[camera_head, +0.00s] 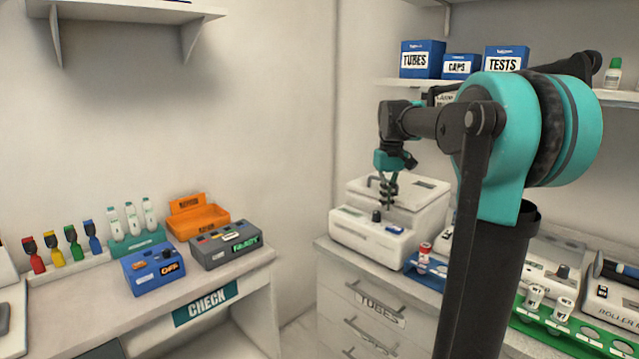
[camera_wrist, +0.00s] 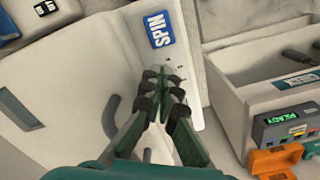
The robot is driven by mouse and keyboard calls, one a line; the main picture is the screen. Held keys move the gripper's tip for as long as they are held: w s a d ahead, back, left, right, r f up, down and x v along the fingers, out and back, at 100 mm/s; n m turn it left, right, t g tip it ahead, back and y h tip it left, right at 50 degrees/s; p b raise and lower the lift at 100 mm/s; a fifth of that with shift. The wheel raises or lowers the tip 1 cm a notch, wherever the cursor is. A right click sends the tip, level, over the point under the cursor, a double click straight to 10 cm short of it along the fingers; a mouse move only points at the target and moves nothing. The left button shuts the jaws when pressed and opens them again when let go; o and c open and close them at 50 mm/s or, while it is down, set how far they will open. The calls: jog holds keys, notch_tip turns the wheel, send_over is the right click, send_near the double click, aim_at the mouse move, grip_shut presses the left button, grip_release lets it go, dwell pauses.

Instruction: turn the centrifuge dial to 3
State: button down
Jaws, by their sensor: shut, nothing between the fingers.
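The white centrifuge (camera_head: 362,234) stands on the counter at the back corner in the head view. Its dark dial (camera_head: 376,215) sits on the sloped front panel. My gripper (camera_head: 389,205) points down over the centrifuge, just right of the dial in the picture. I cannot tell whether it touches anything. In the wrist view my gripper (camera_wrist: 164,78) is shut, with empty fingers over the centrifuge's front panel (camera_wrist: 192,85), below a blue SPIN label (camera_wrist: 161,24). Small dark marks show beside the fingertips. The dial is not clear there, likely hidden by the fingers, and its setting is unreadable.
A red-capped tube (camera_head: 424,254) on a blue holder stands right of the centrifuge. A green rack (camera_head: 530,327) with white-capped tubes is further right. On the left desk are a blue box (camera_head: 150,276), a grey box (camera_head: 222,250) and an orange tray (camera_head: 207,222).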

aim_at(380, 225)
jog(key=shift+r, duration=1.7)
jog(key=shift+a+f, duration=0.35)
jog(key=shift+f, duration=0.65)
jog(key=shift+a+f, duration=0.3)
jog(key=shift+f, duration=0.75)
jog(key=shift+a+f, duration=0.35)
jog(key=shift+f, duration=0.65)
jog(key=shift+w, duration=0.1)
jog(key=shift+d, duration=0.3)
jog(key=shift+s+d+r, duration=0.1)
jog(key=shift+s, duration=0.25)
